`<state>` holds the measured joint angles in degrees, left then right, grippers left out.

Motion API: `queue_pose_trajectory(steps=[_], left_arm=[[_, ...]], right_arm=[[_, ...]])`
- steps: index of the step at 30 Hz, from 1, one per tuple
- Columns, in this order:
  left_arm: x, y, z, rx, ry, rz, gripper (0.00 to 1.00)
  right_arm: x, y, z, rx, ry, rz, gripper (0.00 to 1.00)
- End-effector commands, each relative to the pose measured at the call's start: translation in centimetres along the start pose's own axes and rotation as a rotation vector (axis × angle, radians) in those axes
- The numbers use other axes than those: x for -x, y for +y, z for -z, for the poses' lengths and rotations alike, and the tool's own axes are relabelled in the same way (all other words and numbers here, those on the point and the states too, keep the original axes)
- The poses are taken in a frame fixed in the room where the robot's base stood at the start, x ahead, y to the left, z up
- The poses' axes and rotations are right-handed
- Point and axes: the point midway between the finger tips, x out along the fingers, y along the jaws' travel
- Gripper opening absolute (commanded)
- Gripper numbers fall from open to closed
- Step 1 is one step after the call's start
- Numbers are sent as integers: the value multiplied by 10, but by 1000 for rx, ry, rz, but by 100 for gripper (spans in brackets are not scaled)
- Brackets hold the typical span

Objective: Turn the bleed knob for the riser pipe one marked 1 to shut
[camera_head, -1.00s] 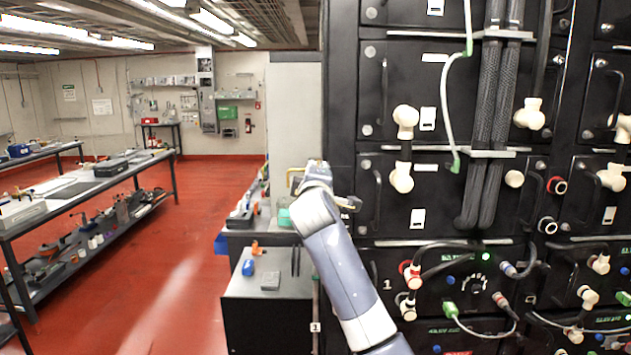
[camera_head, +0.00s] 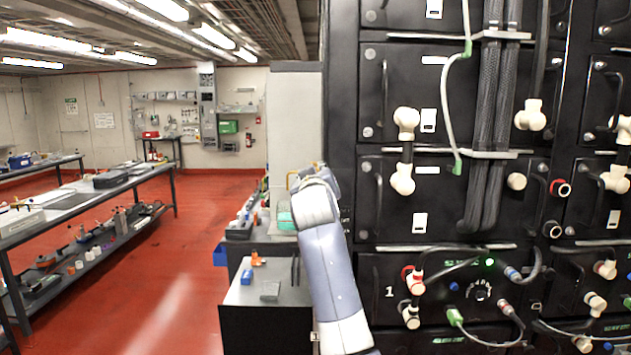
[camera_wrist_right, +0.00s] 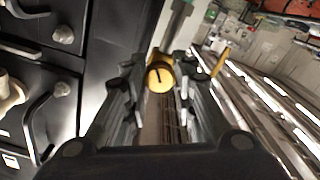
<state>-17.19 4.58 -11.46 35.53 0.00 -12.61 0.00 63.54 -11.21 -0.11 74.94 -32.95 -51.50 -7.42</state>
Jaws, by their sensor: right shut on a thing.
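In the right wrist view a round yellow knob (camera_wrist_right: 160,77) with a dark line on its face sits between the fingertips of my right gripper (camera_wrist_right: 160,84), which is shut on it. A grey-green pipe (camera_wrist_right: 178,22) runs just beyond the knob. In the head view my right arm reaches up to the left edge of the black rack, and its wrist hides the knob and most of the gripper (camera_head: 318,176). My left gripper is not in view.
The black battery rack (camera_head: 345,100) with cables and white connectors stands close on the right. A low grey bench (camera_head: 240,293) with small items is beside my arm. A second yellow piece (camera_wrist_right: 220,60) shows right of the fingers. Red floor (camera_head: 190,260) is open to the left.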

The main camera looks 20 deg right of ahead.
Motion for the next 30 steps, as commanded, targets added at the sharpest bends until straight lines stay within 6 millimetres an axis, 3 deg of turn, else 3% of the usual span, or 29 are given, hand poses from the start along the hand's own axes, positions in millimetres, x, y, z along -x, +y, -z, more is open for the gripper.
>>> queue_pose_trajectory(steps=[15,30], left_arm=[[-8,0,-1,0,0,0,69],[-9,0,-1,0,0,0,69]], right_arm=[[0,-2,-3,-444,-7,0,0],[-1,-2,-3,-623,-9,0,0]])
